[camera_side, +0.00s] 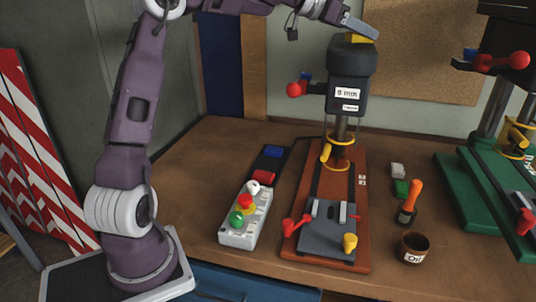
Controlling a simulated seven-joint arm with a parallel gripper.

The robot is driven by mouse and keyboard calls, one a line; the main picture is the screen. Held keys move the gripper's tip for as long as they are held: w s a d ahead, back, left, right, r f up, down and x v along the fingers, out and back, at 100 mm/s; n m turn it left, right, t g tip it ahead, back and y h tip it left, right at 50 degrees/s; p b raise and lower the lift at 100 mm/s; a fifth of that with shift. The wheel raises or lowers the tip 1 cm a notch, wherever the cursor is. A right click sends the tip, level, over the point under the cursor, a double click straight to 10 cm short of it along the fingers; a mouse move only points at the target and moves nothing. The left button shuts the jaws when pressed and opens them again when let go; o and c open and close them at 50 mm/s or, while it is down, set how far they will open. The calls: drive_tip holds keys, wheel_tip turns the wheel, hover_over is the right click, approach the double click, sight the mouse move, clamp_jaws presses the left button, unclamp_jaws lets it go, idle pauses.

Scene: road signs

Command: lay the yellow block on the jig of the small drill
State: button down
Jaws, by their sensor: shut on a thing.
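The yellow block (358,38) is at the tip of my gripper (360,27), which is shut on it, high up just over the dark head of the small drill (350,68). From this angle I cannot tell whether the block touches the drill head or is in front of or behind it. The small drill stands on a brown base. Its jig (328,240) is a grey plate at the front of that base, with a red-handled clamp (296,223) at its left and a yellow knob (350,243) at its right. No block shows on the jig.
A button box (238,236) and a dark tray (257,163) with blue and red blocks lie left of the small drill. White and green blocks, an orange-handled tool (412,196) and an oil pot (412,254) lie right. A green-based drill (462,190) stands far right.

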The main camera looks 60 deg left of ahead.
drive_tip(key=s+a+m+h, duration=0.1)
drive_tip(key=s+a, duration=0.2)
drive_tip(key=a, duration=0.5)
drive_tip(key=m+g+h, duration=0.4)
drive_tip(key=m+h, duration=0.1)
hover_over(270, 165)
wheel_tip(270, 165, down, 12)
drive_tip(key=shift+f, duration=0.15)
wheel_tip(270, 165, down, 28)
drive_tip(key=shift+r, duration=0.25)
